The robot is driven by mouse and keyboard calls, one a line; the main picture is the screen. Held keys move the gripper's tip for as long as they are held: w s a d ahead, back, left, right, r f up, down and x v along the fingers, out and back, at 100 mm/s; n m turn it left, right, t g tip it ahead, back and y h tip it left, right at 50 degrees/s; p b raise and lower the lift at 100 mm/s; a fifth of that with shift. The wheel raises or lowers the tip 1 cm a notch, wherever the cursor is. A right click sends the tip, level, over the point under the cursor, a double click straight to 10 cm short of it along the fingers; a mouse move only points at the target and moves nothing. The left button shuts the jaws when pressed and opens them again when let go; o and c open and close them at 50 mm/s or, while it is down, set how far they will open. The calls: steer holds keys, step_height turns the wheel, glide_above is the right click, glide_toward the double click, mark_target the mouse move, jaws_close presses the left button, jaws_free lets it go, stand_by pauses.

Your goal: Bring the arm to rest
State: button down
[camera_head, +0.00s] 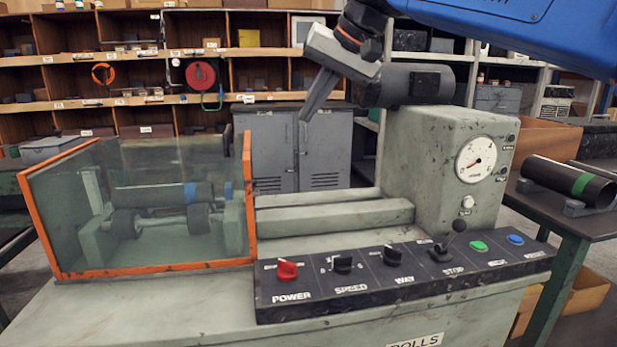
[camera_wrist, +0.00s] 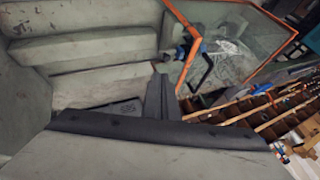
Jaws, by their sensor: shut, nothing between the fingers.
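My gripper (camera_head: 306,116) is in the air above the bed of the rolls machine (camera_head: 340,222), left of its headstock, pointing down and slightly left. Its grey fingers are together with nothing between them. In the wrist view the closed fingers (camera_wrist: 161,72) point toward the orange-edged guard and touch nothing that I can make out. My blue arm reaches in from the top right.
An orange-framed clear guard (camera_head: 249,200) stands left, with a blue-banded pipe (camera_head: 160,195) on rollers behind it. The headstock (camera_head: 430,150) carries a gauge (camera_head: 476,159). A control panel (camera_head: 400,270) runs along the front. A green-banded pipe (camera_head: 570,181) lies on the right bench.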

steer(key=s+d+f+m+h, duration=0.1)
steer(key=s+d+f+h, duration=0.1)
steer(key=s+d+f, duration=0.5)
steer(key=s+d+f+h, duration=0.1)
steer(key=s+d+f, duration=0.3)
steer(key=d+f, duration=0.7)
steer(key=s+d+f, duration=0.3)
steer(key=s+f, duration=0.2)
steer(key=f, duration=0.2)
steer(key=s+d+f+h, duration=0.1)
steer(key=s+d+f, duration=0.3)
steer(key=f, duration=0.3)
steer(key=s+d+f+h, duration=0.1)
steer(key=s+d+f, duration=0.2)
steer(key=s+f, duration=0.2)
step_height(320, 180, down, 2)
steer(key=shift+s+d+f, duration=0.15)
steer(key=shift+s+d, duration=0.15)
steer(key=shift+d, duration=0.05)
steer(key=c, duration=2.4)
jaws_free()
steer(key=shift+c, duration=0.2)
